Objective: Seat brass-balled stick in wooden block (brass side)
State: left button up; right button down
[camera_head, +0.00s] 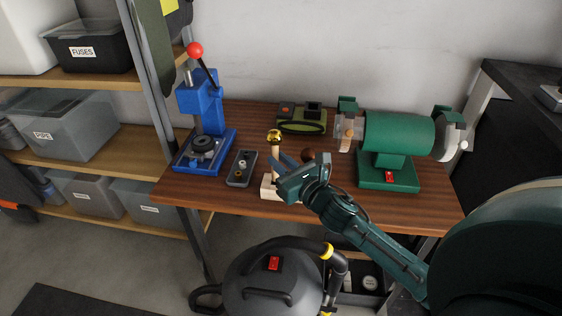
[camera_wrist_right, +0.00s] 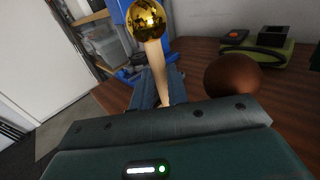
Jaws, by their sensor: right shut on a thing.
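The brass-balled stick (camera_head: 274,137) stands close to upright, its shiny ball on top of a pale wooden shaft. My right gripper (camera_head: 283,163) is shut on the shaft below the ball. In the right wrist view the brass ball (camera_wrist_right: 146,19) and shaft (camera_wrist_right: 157,68) rise between the jaws. The pale wooden block (camera_head: 267,188) is on the bench just below the gripper, partly covered by it. The shaft's lower end is hidden, so I cannot tell whether it touches the block. A brown ball (camera_head: 308,154) is just behind the gripper; its support is hidden. My left gripper is out of view.
A small grey tray (camera_head: 242,167) lies left of the block, beside a blue press (camera_head: 206,120). A green grinder (camera_head: 398,135) stands at right; a green-black device (camera_head: 302,119) lies behind. Bare wood (camera_head: 220,199) shows at the front left.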

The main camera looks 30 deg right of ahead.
jog(key=shift+f, duration=0.15)
dwell(0.5)
jog(key=shift+f+b, duration=1.85)
jog(key=shift+f, duration=0.2)
jog(key=shift+r, duration=0.1)
jog(key=c, duration=1.3)
grip_release()
